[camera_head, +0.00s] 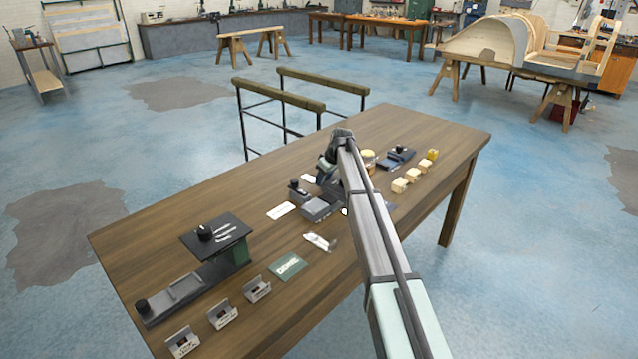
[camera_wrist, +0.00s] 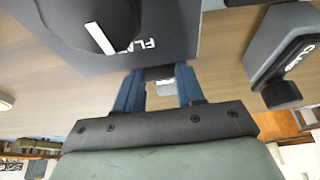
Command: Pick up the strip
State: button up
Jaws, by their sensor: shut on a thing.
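My gripper (camera_wrist: 160,75) shows in the wrist view with its two blue fingers on either side of a small pale piece (camera_wrist: 162,82), which looks like the strip. Only a short part of the piece shows. In the head view my arm hides most of the gripper and what it holds. A dark grey block with a round black knob (camera_wrist: 105,20) and partly hidden white lettering is close beyond the fingers. The grey knobbed device (camera_head: 316,208) stands beside my gripper in the head view.
White cards (camera_head: 281,211) lie on the wooden table (camera_head: 160,225). A long black fixture (camera_head: 185,290), a green card (camera_head: 288,267) and small grey holders stand at the front left. Pale wooden blocks (camera_head: 399,185) and a blue-grey clamp device (camera_head: 400,155) are at the right.

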jog(key=c, duration=0.6)
